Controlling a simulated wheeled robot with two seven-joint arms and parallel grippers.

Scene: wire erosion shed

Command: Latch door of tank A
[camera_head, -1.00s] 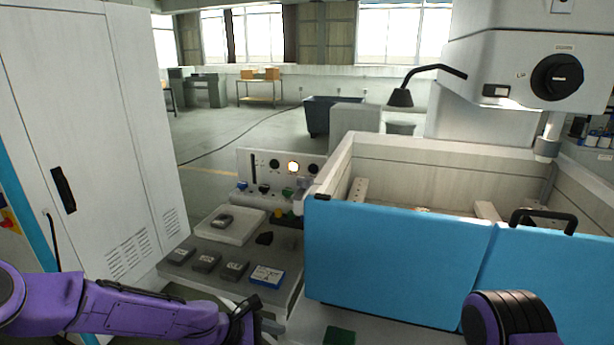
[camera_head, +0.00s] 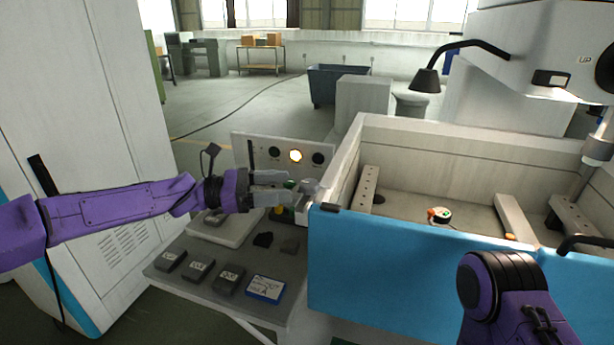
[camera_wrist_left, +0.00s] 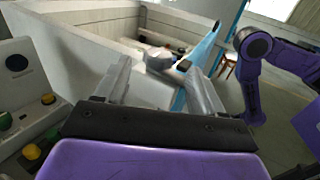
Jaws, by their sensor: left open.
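The tank (camera_head: 480,140) is a pale, open-topped box with a blue front door (camera_head: 400,258). The door stands upright across the front; I cannot tell whether it is fully closed. A small black piece (camera_head: 328,208) sits at its top left corner, and a pale grey rounded part (camera_head: 308,188) is at the tank corner beside it. My left gripper (camera_head: 287,187) is open just left of that corner. In the left wrist view, the grey part (camera_wrist_left: 158,58) shows between and beyond the fingers (camera_wrist_left: 158,75), with the blue door edge (camera_wrist_left: 203,50) to its right. The right gripper is out of frame.
A control panel (camera_head: 262,152) with a lit lamp stands behind my left gripper. Below is a shelf (camera_head: 200,262) with several dark blocks, a blue-edged box (camera_head: 265,289) and a pale tray (camera_head: 243,232). A black door handle (camera_head: 580,243) is at the right. A lamp (camera_head: 425,80) overhangs the tank.

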